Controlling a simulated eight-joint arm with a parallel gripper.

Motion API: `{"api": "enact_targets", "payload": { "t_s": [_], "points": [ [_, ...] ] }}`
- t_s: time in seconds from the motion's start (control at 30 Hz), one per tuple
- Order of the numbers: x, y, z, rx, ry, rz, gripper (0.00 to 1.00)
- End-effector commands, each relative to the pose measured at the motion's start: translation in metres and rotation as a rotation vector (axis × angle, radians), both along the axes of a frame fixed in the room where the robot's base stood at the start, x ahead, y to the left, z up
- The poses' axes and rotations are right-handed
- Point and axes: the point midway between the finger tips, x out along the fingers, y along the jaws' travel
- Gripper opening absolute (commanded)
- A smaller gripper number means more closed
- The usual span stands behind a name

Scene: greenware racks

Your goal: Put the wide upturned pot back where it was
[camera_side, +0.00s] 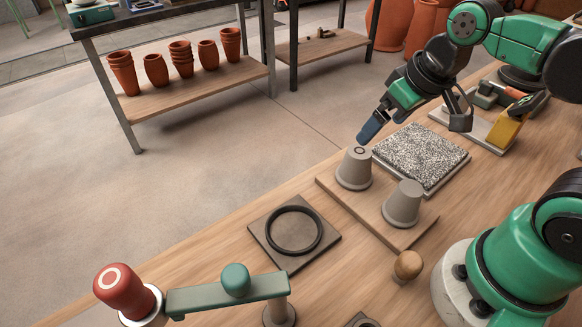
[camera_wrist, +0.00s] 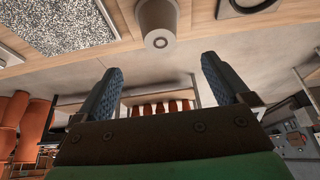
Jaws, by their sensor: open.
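Two grey upturned pots stand on a wooden board (camera_side: 338,196). The far pot (camera_side: 354,174) has a dark ring on its top; the near pot (camera_side: 403,207) shows a plain top. Which is wider is hard to tell. My gripper (camera_side: 415,127) is open and empty, its fingers spread, with one blue fingertip close to the far pot's top in the side view. In the wrist view, my gripper (camera_wrist: 163,72) has nothing between its blue pads, and one grey pot (camera_wrist: 157,17) with a ringed top shows beyond the fingertips.
A dark square plate with a black ring (camera_side: 268,238) lies left of the board. A speckled slab (camera_side: 432,150) lies behind it. A wooden knob (camera_side: 408,265), a red knob (camera_side: 122,288) and a green-topped bar (camera_side: 220,296) stand at the front. Terracotta pots (camera_side: 181,58) fill a rack shelf.

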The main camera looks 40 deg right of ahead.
Motion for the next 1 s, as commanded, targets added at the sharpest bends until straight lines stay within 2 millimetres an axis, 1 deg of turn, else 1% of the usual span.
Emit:
{"api": "enact_targets", "payload": {
  "t_s": [0.1,0.2,0.33,0.4,0.53,0.63,0.73,1.0],
  "points": [
    [-0.005,0.000,0.013,0.000,0.000,0.000,0.96],
    [-0.008,0.000,0.021,0.000,0.000,0.000,0.96],
    [-0.011,0.000,0.026,0.000,-0.001,0.000,0.96],
    [-0.006,0.002,0.024,-0.002,-0.026,0.001,0.96],
    [0.013,0.009,0.010,-0.003,-0.137,0.003,0.96],
    [0.022,0.014,0.003,-0.001,-0.205,0.003,0.96],
    [0.025,0.015,0.001,0.002,-0.230,0.001,0.96],
    [0.025,0.015,0.001,0.001,-0.228,0.001,0.96]
  ]
}}
